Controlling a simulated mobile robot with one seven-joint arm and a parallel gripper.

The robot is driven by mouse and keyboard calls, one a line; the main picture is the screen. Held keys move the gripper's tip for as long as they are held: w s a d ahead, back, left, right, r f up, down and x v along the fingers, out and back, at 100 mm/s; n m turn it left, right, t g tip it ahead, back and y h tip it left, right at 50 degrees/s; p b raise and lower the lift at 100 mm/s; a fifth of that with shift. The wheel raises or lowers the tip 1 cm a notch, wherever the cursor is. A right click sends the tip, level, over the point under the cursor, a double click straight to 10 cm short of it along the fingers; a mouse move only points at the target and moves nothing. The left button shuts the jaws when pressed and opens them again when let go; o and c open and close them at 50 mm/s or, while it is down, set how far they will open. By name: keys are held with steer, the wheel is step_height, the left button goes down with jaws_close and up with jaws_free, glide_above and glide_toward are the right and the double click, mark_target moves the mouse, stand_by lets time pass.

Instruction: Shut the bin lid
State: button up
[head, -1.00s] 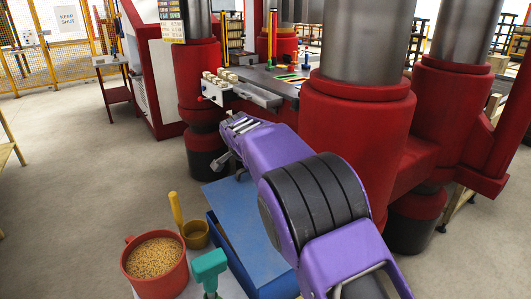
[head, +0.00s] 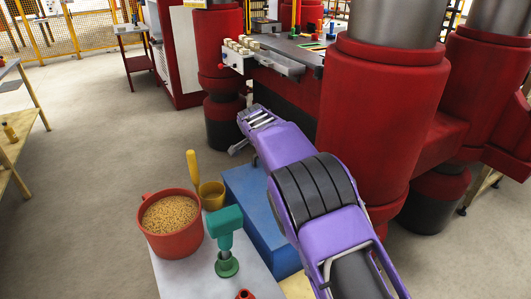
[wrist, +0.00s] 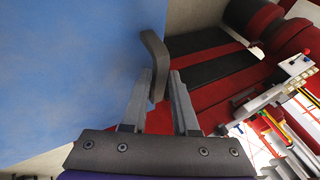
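The blue bin (head: 262,232) stands in the head view beside a grey table, partly hidden by my purple arm. Its blue lid looks flat across the top, but I cannot tell whether it is fully down. In the wrist view the broad blue lid surface (wrist: 70,65) fills the left side. A dark grey bent handle (wrist: 153,55) sticks out at its right edge. My gripper (wrist: 162,75) is open, its two grey fingers apart. The handle's lower end lies at the left finger, at the gap; contact is unclear.
The grey table (head: 185,275) holds a red pot of grains (head: 170,222), a yellow cup (head: 212,195) and a green-handled tool (head: 225,238). A large red press (head: 380,100) stands close on the right. Open floor (head: 110,130) lies to the left.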

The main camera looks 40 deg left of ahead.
steer(key=v, duration=1.7)
steer(key=shift+r, duration=0.15)
steer(key=shift+d, duration=0.1)
